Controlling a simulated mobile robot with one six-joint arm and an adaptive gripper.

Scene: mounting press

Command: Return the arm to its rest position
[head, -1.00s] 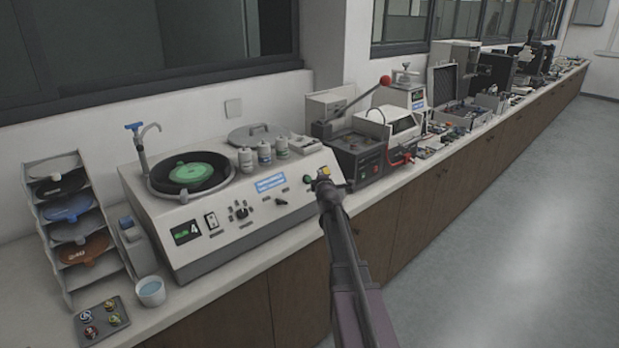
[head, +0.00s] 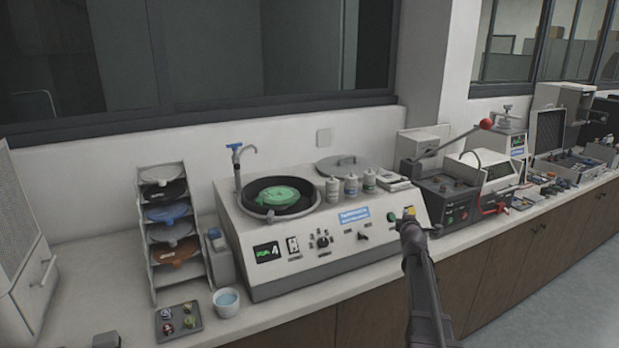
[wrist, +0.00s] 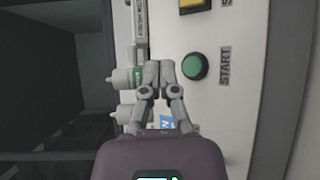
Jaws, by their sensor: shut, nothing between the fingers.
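My gripper (head: 407,222) is at the right end of the polishing machine's (head: 315,262) sloped front panel, close to the yellow button (head: 409,211) and the green button (head: 392,218). In the wrist view my gripper (wrist: 158,68) is shut and empty. Its fingertips are just left of the green button (wrist: 195,66) marked START, and the yellow button (wrist: 194,4) is at the top edge. I cannot tell how far the fingertips are from the panel. My arm comes up from the lower right in the head view.
A press with a red-knobbed lever (head: 486,124) stands right of the machine, with more equipment beyond. Bottles (head: 351,186) stand on the machine. A disc rack (head: 150,232), a cup (head: 227,301) and a small tray (head: 180,333) are left. The floor at right is clear.

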